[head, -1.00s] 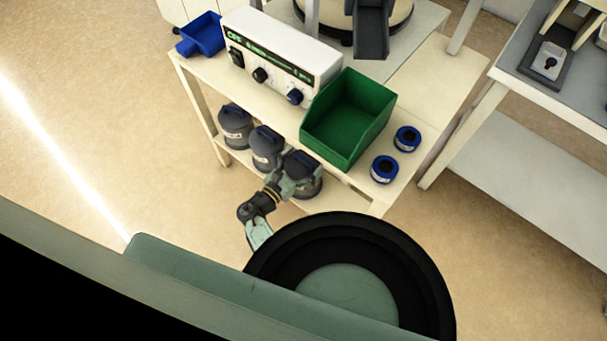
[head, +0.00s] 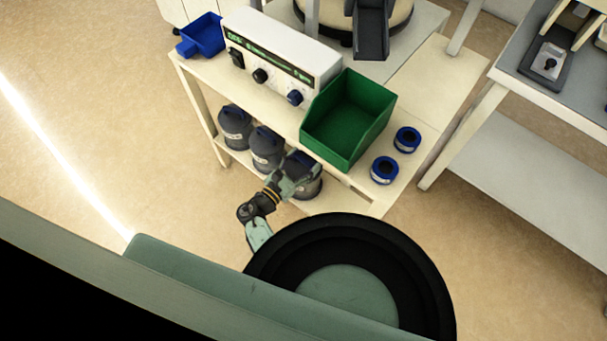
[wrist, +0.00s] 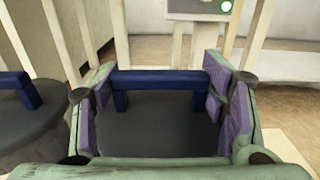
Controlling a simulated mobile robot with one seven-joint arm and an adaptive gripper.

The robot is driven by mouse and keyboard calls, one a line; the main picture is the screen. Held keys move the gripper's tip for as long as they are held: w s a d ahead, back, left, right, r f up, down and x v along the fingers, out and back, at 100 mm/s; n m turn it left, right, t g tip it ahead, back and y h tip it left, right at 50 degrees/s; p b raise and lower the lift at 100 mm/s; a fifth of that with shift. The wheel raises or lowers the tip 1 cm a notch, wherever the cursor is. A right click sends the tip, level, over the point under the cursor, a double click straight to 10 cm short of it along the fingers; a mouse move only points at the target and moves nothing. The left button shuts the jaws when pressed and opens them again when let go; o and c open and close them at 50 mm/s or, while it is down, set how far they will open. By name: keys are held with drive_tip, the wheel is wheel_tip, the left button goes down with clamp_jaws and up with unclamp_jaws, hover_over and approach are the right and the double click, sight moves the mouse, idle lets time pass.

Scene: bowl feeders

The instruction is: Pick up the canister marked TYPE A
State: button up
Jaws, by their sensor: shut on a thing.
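Three grey canisters with dark lids and blue handles stand in a row on the cart's lower shelf: a left one (head: 235,122), a middle one (head: 266,150) and a right one (head: 311,190). Their label writing is too small to read, so I cannot tell which is TYPE A. My gripper (head: 301,170) is at the top of the right canister and partly hides it. In the wrist view, the purple-padded fingers of my gripper (wrist: 158,97) are shut on that canister, one on each side of its dark lid (wrist: 155,132) and blue handle (wrist: 160,77).
The top overhangs the canisters closely. Open floor (head: 130,120) lies to the left.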

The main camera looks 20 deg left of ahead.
drive_tip(key=c, duration=0.6)
drive_tip(key=shift+r, duration=0.1)
